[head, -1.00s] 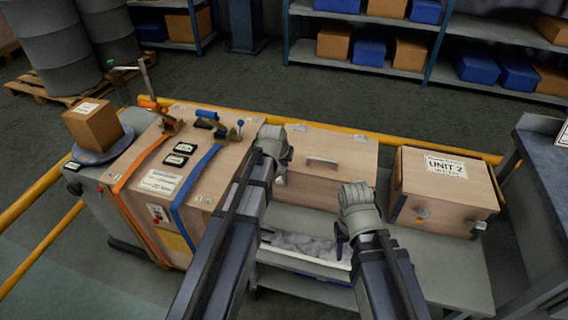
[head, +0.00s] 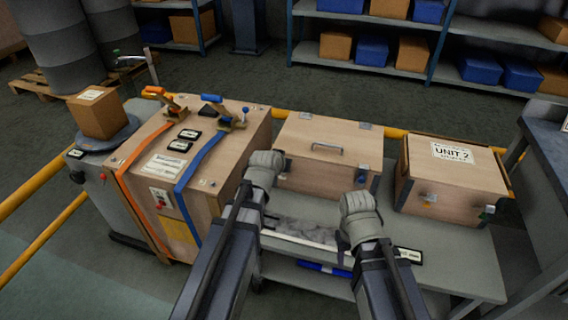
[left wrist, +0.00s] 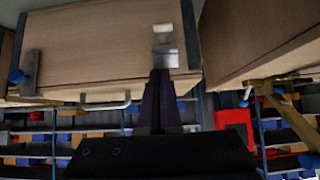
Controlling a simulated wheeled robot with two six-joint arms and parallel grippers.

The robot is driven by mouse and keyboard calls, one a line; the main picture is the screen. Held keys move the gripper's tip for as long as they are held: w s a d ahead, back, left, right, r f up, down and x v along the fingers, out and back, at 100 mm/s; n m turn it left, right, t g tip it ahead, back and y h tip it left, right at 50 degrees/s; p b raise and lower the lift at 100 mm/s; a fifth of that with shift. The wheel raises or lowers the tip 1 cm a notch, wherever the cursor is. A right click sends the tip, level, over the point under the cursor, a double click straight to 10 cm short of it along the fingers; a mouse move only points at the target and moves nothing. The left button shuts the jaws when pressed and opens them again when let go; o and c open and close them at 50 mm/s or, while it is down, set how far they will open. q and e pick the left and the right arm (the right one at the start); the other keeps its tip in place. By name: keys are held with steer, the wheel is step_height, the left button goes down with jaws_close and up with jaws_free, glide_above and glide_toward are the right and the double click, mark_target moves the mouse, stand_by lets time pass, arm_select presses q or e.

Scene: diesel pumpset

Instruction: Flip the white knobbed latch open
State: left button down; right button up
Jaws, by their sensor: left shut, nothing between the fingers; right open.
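The middle wooden case (head: 330,133) has a closed lid with a metal handle and stands on the grey cart. The white knobbed latch (left wrist: 165,45) shows on its front in the upside-down left wrist view, with the white knob beyond a metal plate. My left gripper (left wrist: 160,77) is shut and empty, its fingertips at or very near the plate; I cannot tell whether they touch. In the head view my left gripper (head: 265,168) hides this latch. My right gripper (head: 346,238) is open and empty in front of the case's right side.
A blue-knobbed latch (head: 361,176) sits at the case's front right. A strapped wooden crate (head: 195,165) stands close on the left, and the UNIT 2 box (head: 452,185) on the right. The grey cart (head: 450,255) has bare space in front of that box.

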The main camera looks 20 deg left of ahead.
arm_select(q)
steer(key=shift+s+f, duration=0.25)
steer(key=shift+s, duration=0.15)
arm_select(e)
steer(key=shift+s+f, duration=0.2)
steer(key=shift+s, duration=0.1)
arm_select(q)
steer(key=shift+s, duration=0.15)
